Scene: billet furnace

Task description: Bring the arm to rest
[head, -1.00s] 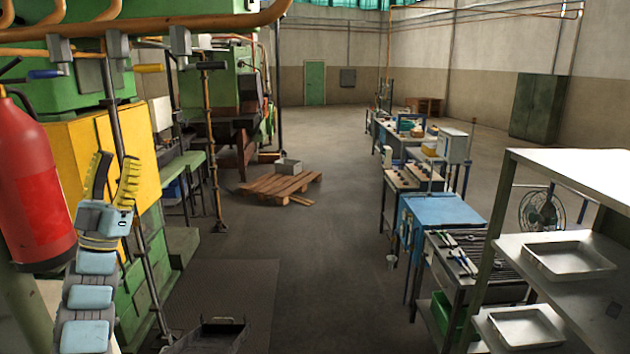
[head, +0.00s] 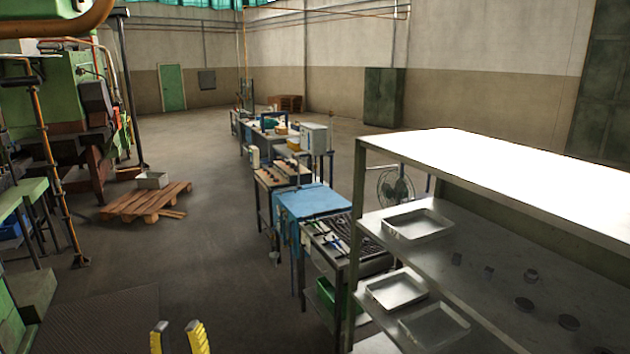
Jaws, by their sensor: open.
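My gripper (head: 178,338) shows at the bottom edge of the head view, left of the middle. Only its two yellow fingertips are in the picture, pointing up and set apart with a gap between them. Nothing shows between them. The rest of the gripper and my arm are below the frame. The fingertips appear over the floor, near a dark ribbed mat (head: 95,318).
A metal shelf (head: 480,145) with trays (head: 418,224) and small round parts stands at the right. Workbenches, one with a blue top (head: 312,203), run back through the middle. A wooden pallet (head: 145,201) bears a grey box (head: 152,180). Open floor lies between.

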